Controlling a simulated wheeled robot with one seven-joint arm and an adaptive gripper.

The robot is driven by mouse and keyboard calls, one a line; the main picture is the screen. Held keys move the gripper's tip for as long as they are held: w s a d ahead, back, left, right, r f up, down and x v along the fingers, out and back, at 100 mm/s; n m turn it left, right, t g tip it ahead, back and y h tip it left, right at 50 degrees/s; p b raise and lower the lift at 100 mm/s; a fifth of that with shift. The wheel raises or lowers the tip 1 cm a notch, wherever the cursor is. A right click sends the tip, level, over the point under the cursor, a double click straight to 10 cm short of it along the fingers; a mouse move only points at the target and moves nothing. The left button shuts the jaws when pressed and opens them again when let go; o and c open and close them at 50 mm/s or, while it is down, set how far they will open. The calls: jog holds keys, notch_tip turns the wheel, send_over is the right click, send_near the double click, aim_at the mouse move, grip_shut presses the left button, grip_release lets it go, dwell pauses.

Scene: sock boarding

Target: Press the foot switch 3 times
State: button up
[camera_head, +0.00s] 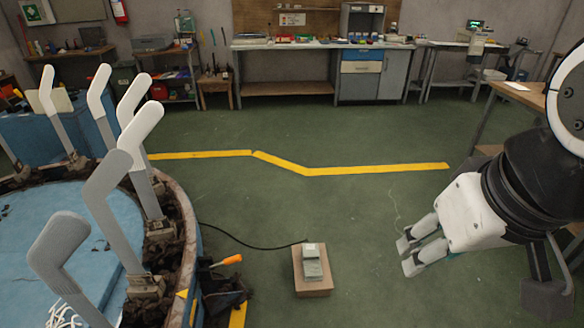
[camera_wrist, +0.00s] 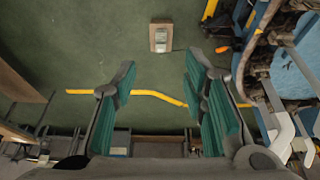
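The foot switch (camera_head: 311,262) is a small grey pedal on a brown block (camera_head: 313,290) that stands on the green floor, with a black cable running left towards the round machine. It also shows in the wrist view at the top centre (camera_wrist: 160,38). My gripper (camera_head: 408,255) is to the right of the switch in the head view, apart from it and above the floor. In the wrist view my gripper (camera_wrist: 165,85) has its two green-padded fingers wide apart with nothing between them. The switch lies beyond the fingertips there.
A round machine with a blue top (camera_head: 85,265) and several upright white sock forms (camera_head: 140,128) fills the left. An orange-handled tool (camera_head: 231,260) is at its edge. A table (camera_head: 520,95) stands at right. Yellow-lined floor (camera_head: 370,168) behind the switch is clear; workbenches line the back wall.

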grip_shut()
dwell(1.1)
